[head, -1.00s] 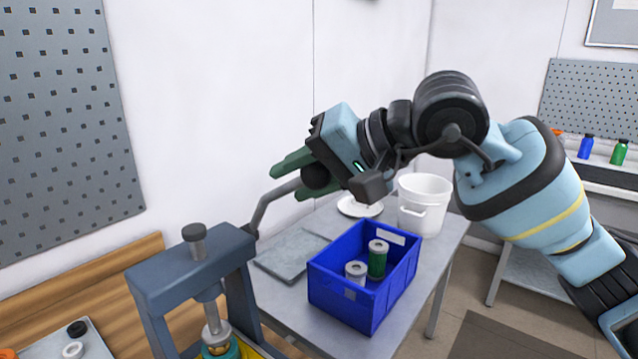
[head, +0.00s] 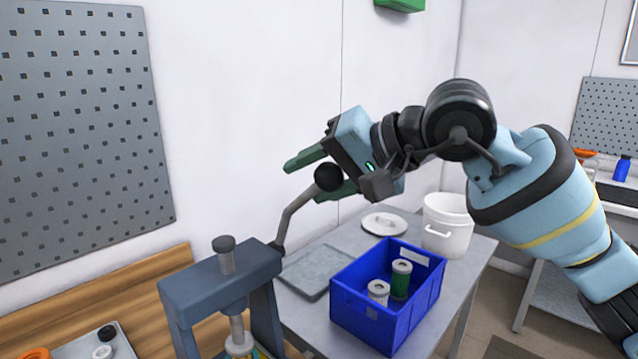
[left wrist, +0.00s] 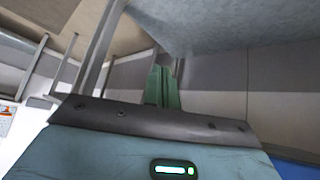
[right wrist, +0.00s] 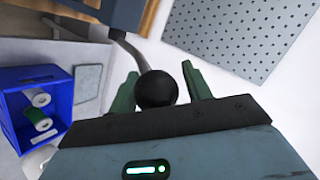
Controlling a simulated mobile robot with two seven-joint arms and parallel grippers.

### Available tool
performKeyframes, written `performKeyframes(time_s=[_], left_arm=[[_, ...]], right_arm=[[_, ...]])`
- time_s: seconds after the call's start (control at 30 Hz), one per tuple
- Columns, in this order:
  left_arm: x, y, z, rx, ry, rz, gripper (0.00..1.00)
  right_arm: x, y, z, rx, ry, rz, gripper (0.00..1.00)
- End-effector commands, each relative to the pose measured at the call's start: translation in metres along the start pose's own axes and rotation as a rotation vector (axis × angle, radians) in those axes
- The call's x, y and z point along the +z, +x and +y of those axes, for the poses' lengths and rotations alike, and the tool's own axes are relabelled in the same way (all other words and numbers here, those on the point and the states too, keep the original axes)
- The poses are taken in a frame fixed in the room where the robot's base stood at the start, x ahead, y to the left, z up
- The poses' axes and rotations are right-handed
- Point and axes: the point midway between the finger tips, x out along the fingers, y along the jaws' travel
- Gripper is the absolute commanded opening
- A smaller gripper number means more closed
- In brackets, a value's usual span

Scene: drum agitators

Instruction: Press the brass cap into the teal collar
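The grey-blue lever press (head: 222,285) stands at the lower left of the head view, its ram (head: 237,330) pointing down. At the bottom edge, a bit of teal, likely the teal collar, shows under the ram; it is mostly cut off, and I cannot make out the brass cap. The press lever ends in a black ball knob (head: 328,177). My right gripper (head: 322,178) is open, its green fingers on either side of the knob. In the right wrist view the knob (right wrist: 157,88) sits between the parted fingers. My left gripper (left wrist: 163,88) is shut and empty.
A blue crate (head: 365,323) holding two spools, one green, stands on the grey table right of the press. A pegboard (head: 85,140) hangs at left.

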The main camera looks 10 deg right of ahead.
Motion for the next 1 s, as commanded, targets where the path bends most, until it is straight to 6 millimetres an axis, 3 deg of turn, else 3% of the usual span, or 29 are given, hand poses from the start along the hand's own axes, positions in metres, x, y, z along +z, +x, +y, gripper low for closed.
performKeyframes(time_s=[0.37,0.8,1.0], left_arm=[[-0.001,0.001,0.0,0.0,0.001,0.001,0.0],[0.01,0.004,0.001,0.002,-0.001,-0.017,0.0],[0.012,0.004,0.001,0.003,-0.002,-0.019,0.0]], right_arm=[[0.002,-0.001,0.003,0.007,0.005,-0.009,0.55],[0.001,-0.061,0.002,0.006,0.003,-0.006,0.55],[0.001,-0.074,0.001,0.005,0.002,-0.007,0.55]])
